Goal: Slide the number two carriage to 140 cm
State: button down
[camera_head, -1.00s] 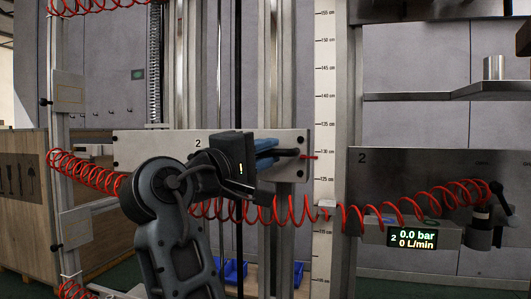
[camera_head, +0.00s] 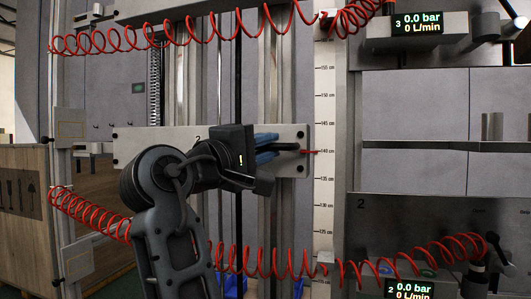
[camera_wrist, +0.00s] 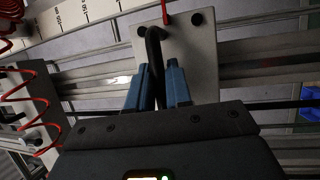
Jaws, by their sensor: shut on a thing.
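The number two carriage (camera_head: 160,146) is a grey plate marked 2 on upright rails in the head view. Its red pointer (camera_head: 312,151) lies level with the 140 mark on the white scale (camera_head: 323,190). My gripper (camera_head: 270,148) has its blue fingers shut on the carriage's black handle (camera_head: 288,147). In the wrist view the fingers stand on either side of the black handle (camera_wrist: 154,50), with the plate (camera_wrist: 195,50) behind. The arm hides part of the plate.
Red coiled hoses hang above and below the carriage; the lower hose (camera_head: 290,263) passes near my arm. A number 3 display (camera_head: 416,24) is at top right and a number 2 display (camera_head: 409,290) at bottom right. A wooden crate (camera_head: 25,230) stands at left.

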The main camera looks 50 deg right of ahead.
jog(key=shift+r, duration=0.1)
jog(key=c, duration=1.1)
grip_release()
jog(key=shift+w+a+f+b, duration=0.1)
jog(key=shift+a+f+b, duration=0.25)
jog(key=shift+a, duration=0.95)
jog(key=shift+w+a+f+b, duration=0.15)
jog(key=shift+a+b, duration=0.25)
jog(key=shift+a, duration=0.9)
jog(key=shift+s+a+f+b, duration=0.1)
jog(key=shift+a+f+b, duration=0.25)
jog(key=shift+a, duration=0.95)
jog(key=shift+r, duration=0.1)
